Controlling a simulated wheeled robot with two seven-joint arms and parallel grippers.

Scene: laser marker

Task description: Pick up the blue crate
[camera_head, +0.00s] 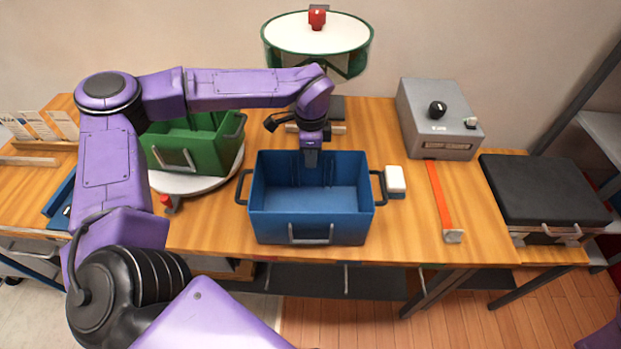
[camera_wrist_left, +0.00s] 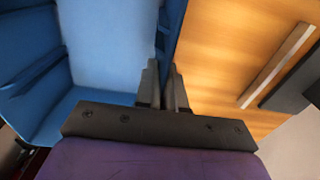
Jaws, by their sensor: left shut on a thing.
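The blue crate (camera_head: 307,225) stands upright and empty on the wooden table, with a dark handle on each side and a metal handle on its front. My left gripper (camera_head: 311,158) reaches down from above at the crate's back wall. In the left wrist view the two fingers (camera_wrist_left: 166,88) are shut on the back wall of the crate (camera_wrist_left: 105,50), one finger on each side of the rim. The fingertips are partly hidden behind the wall. My right gripper is not in view.
A green crate (camera_head: 195,145) stands on a round white turntable (camera_head: 205,183) to the left. A white block (camera_head: 395,181) is close to the crate's right handle. A grey box with a black knob (camera_head: 440,122), an orange strip (camera_head: 438,195) and a black-topped unit (camera_head: 543,188) are further right.

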